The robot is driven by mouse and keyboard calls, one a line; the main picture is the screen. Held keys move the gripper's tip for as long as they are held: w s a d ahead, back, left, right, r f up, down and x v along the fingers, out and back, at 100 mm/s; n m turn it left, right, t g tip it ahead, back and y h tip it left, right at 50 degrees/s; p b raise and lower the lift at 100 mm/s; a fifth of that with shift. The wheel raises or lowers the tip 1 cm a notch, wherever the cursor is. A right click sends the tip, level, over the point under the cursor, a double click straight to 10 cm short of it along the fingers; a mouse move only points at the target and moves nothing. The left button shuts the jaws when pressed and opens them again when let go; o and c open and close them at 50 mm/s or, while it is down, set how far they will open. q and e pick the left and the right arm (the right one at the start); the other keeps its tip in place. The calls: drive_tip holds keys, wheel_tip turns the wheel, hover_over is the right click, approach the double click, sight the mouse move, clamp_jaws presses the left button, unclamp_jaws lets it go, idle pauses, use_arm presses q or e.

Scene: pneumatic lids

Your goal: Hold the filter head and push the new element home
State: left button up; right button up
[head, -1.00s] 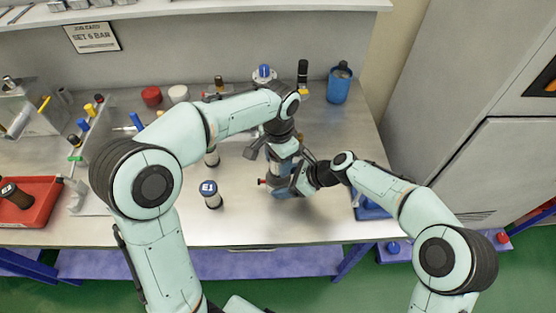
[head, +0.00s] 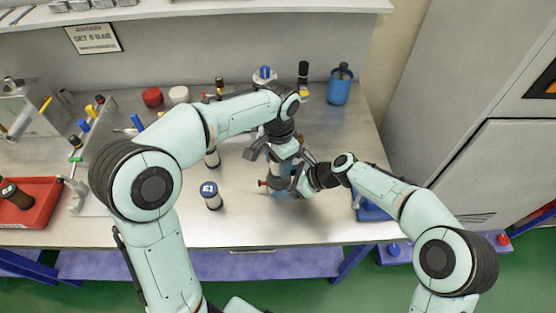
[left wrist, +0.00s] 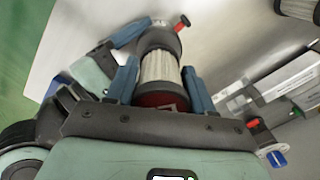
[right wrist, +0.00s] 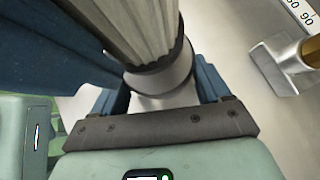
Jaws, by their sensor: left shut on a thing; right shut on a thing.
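My left gripper (head: 283,150) is shut on the new element, a white pleated cylinder (left wrist: 158,68) with a dark red end cap (left wrist: 160,98) between its fingers in the left wrist view. My right gripper (right wrist: 158,95) is shut on the filter head (right wrist: 160,80), a grey metal body with a dark ring, just below. The element's far end (right wrist: 135,45) meets this ring, roughly in line with it; how deep it sits is hidden. The head's red knob (left wrist: 182,21) sticks out to the side. In the head view, the arms mostly hide both parts.
A blue-capped cylinder (head: 210,196) stands left of the grippers. A blue tray (head: 372,212) lies on the right, and a red tray (head: 40,207) on the far left. A blue bottle (head: 340,88) stands at the back right. The front bench edge is close below.

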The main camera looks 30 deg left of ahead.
use_arm(q)
drive_tip(key=shift+f, duration=1.15)
idle(0.4)
